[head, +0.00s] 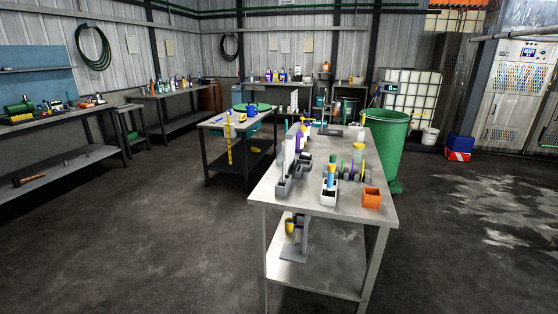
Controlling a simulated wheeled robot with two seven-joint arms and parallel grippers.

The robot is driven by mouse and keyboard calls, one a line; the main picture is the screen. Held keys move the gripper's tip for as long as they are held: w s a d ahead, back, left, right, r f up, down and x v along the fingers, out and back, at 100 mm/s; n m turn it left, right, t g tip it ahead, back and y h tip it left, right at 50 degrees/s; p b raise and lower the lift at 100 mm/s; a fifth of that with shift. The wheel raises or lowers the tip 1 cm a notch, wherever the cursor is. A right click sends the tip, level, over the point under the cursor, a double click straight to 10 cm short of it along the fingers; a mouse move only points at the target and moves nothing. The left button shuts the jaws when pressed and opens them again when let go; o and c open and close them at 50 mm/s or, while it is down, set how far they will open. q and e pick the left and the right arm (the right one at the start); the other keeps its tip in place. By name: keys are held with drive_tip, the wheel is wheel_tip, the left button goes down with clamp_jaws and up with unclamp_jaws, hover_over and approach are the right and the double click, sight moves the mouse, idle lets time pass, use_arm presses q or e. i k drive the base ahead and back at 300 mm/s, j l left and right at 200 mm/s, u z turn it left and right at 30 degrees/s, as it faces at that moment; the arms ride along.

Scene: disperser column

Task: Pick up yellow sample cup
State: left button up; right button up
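Several yellow things show in the head view, and I cannot tell for sure which is the yellow sample cup. A small yellow cup-like thing (289,226) is on the lower shelf of the near metal table, beside a grey upright stand (301,238). A yellow-topped item (358,151) stands on the tabletop (328,206) toward its right side. Another yellow item (331,170) with blue below it is in a white holder (329,192). Neither of my grippers is in view.
An orange open box (372,198) sits at the table's near right corner. Dark grey bins (284,188) are at its left. A green barrel (392,135) stands behind on the right. A second table (211,124) is farther back. The near floor is clear.

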sight(288, 221)
drive_tip(key=i+u, duration=0.45)
drive_tip(key=i+l+u, duration=0.1)
drive_tip(key=i+u, duration=0.35)
drive_tip(key=i+j+u, duration=0.15)
drive_tip(key=i+u, duration=0.85)
drive_tip(key=i, duration=0.15)
drive_tip(key=i+l+z, duration=0.1)
drive_tip(key=i+z, duration=0.85)
drive_tip(key=i+j+z, duration=0.25)
drive_tip(key=z, duration=0.2)
drive_tip(key=i+z, duration=0.7)
drive_tip(key=z, duration=0.15)
drive_tip(key=i+j+z, duration=0.2)
drive_tip(key=i+z, duration=0.25)
drive_tip(key=i+j+z, duration=0.15)
drive_tip(key=j+z, duration=0.25)
drive_tip(key=i+j+z, duration=0.25)
drive_tip(key=z, duration=0.2)
drive_tip(key=i+j+z, duration=0.2)
drive_tip(key=j+z, duration=0.35)
drive_tip(key=j, duration=0.2)
drive_tip(key=i+j, duration=0.15)
drive_tip(key=j, duration=0.15)
drive_tip(key=z, duration=0.05)
